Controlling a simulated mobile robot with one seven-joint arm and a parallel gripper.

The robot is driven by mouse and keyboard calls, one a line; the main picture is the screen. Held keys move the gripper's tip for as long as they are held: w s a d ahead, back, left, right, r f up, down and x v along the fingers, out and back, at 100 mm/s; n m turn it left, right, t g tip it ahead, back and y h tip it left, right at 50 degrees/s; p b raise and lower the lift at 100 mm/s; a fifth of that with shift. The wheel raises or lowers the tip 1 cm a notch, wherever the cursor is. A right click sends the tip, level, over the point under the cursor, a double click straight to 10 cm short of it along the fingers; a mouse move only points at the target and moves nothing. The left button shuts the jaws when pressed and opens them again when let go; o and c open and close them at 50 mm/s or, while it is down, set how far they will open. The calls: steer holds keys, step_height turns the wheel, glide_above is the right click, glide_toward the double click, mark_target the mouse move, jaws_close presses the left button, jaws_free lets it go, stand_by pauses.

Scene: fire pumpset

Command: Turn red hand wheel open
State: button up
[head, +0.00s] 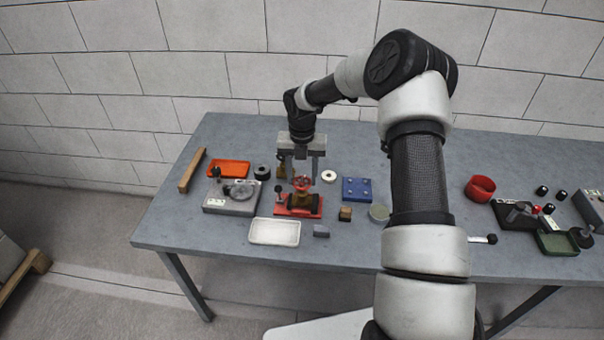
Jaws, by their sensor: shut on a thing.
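The red hand wheel (302,182) sits on top of a brass-coloured valve body on a red base (297,210), left of the table's middle. My gripper (302,178) points down over it, with its fingers on either side of the wheel, shut on it. The fingers partly cover the wheel, and its turn angle is too small to read.
On the grey table (340,248), a grey device with a round dial (232,195) stands left of the valve. A white tray (274,231), a grey block (321,231) and a wooden cube (345,214) lie in front. A blue plate (357,189) and white ring (328,176) are to the right.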

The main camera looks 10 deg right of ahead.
steer(key=shift+n, duration=1)
steer(key=o, duration=1.1)
step_height(320, 180, up, 18)
steer(key=shift+f, duration=0.25)
